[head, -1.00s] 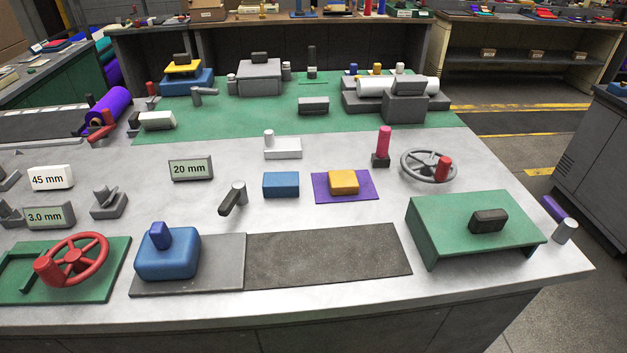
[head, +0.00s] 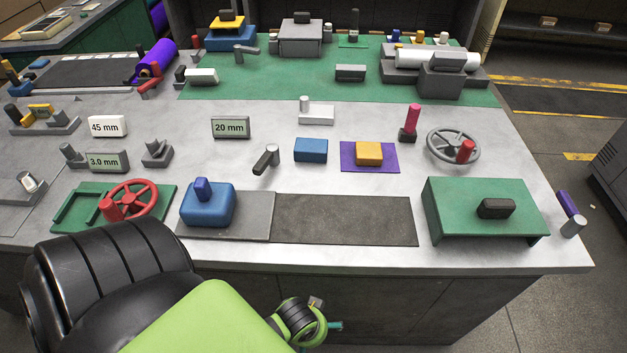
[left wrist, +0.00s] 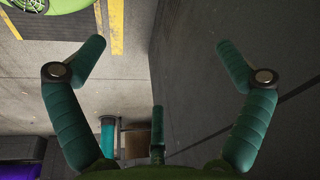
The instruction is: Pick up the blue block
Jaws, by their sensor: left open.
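A small plain blue block (head: 311,150) lies flat on the grey bench top in the head view, left of a yellow block (head: 369,153) on a purple pad. A larger rounded blue body with a blue knob (head: 208,205) sits on a grey plate nearer the front. My left arm comes in at the bottom left, in front of the bench and well short of the small blue block. In the left wrist view my left gripper (left wrist: 160,62) has its teal fingers spread wide with nothing between them. The blue block is not in that view. My right gripper is not in view.
A grey crank handle (head: 266,160) stands just left of the small blue block. A white block with a peg (head: 316,116) is behind it. The dark strip (head: 345,220) in front is bare. A green stand (head: 487,205) is at right. The wrist view shows floor and a dark panel.

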